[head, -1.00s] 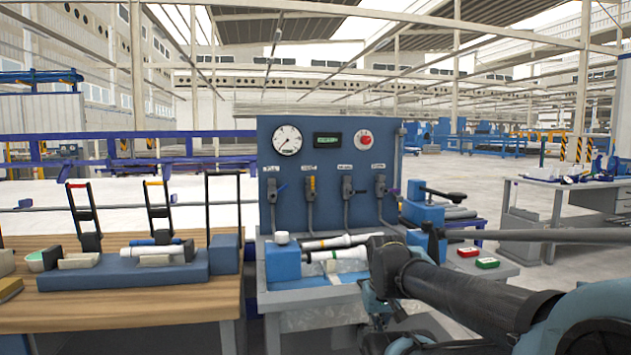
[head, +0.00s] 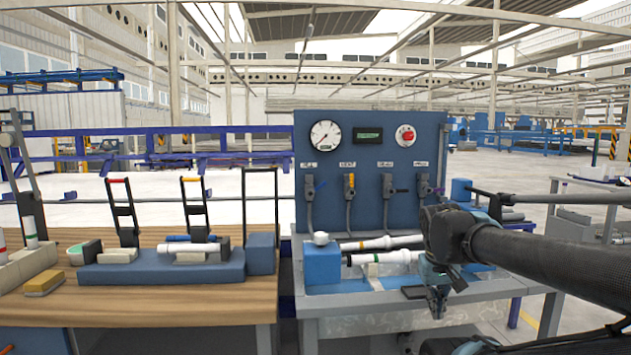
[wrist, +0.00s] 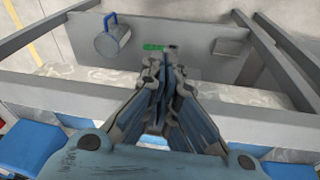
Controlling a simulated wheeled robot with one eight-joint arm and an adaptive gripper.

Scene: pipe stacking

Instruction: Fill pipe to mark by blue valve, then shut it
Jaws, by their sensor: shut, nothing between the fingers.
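The blue-handled valve (head: 321,185) is the leftmost of several valves on the blue upright panel (head: 450,130). Its handle slants up to the right. White pipes lie below the panel: a rear one (head: 385,242) and a front one (head: 385,257) whose left end is by a blue block (head: 322,264). I cannot make out a fill mark. My gripper (head: 437,308) points down at the right front of the bench, right of the pipes and well away from the valve. In the wrist view my gripper (wrist: 162,75) is shut and empty.
The panel carries a round gauge (head: 326,134), a small display (head: 368,135) and a red knob (head: 405,133). A wooden table (head: 150,315) with clamps and a blue fixture stands left. The wrist view shows a mug with a blue handle (wrist: 111,43) on a grey surface below.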

